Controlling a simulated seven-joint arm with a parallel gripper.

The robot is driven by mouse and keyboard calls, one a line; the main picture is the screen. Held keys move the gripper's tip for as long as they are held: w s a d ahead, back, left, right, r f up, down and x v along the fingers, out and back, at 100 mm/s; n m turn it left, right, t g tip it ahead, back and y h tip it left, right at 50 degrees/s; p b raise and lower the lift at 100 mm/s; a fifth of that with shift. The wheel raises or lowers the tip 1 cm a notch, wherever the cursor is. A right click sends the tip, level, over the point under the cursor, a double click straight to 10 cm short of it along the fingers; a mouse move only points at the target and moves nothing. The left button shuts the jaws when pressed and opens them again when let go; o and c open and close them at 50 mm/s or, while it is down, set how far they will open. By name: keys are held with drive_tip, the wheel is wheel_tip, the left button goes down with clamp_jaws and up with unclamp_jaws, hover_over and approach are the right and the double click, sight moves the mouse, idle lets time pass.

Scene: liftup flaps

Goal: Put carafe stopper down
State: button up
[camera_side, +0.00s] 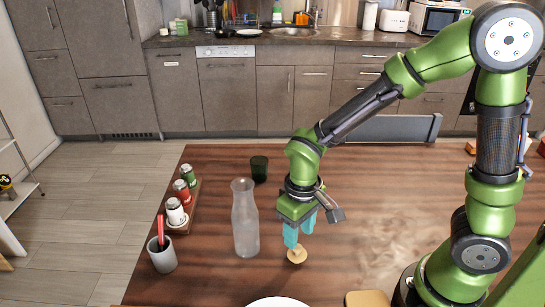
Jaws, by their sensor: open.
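The carafe stopper (297,255) is a small tan, round-topped piece. It appears to rest on the wooden table (390,205), to the right of the carafe. My gripper (299,235) points down with its cyan fingers just above the stopper. The fingers are open; whether they touch the stopper cannot be told from this view. The clear glass carafe (245,220) stands upright to the left of my gripper, with its mouth uncovered.
A dark green glass (259,168) stands behind the carafe. A rack of spice jars (182,200) and a grey cup (161,254) are at the left edge. A white plate (278,302) and a tan board (367,299) are at the front. The table's middle right is clear.

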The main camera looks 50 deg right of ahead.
drive_tip(key=s+d+r+m+t+y, duration=0.1)
drive_tip(key=s+d+r+m+t, duration=0.1)
drive_tip(key=r, duration=0.6)
drive_tip(key=s+d+r+m+t+y, duration=0.1)
drive_tip(key=s+d+r+m+t, duration=0.1)
drive_tip(key=r, duration=0.7)
drive_tip(key=s+d+t, duration=0.1)
drive_tip(key=d+t, duration=0.1)
drive_tip(key=t, duration=0.1)
drive_tip(key=shift+s+d+r, duration=0.15)
drive_tip(key=shift+s+d, duration=0.05)
drive_tip(key=shift+d, duration=0.15)
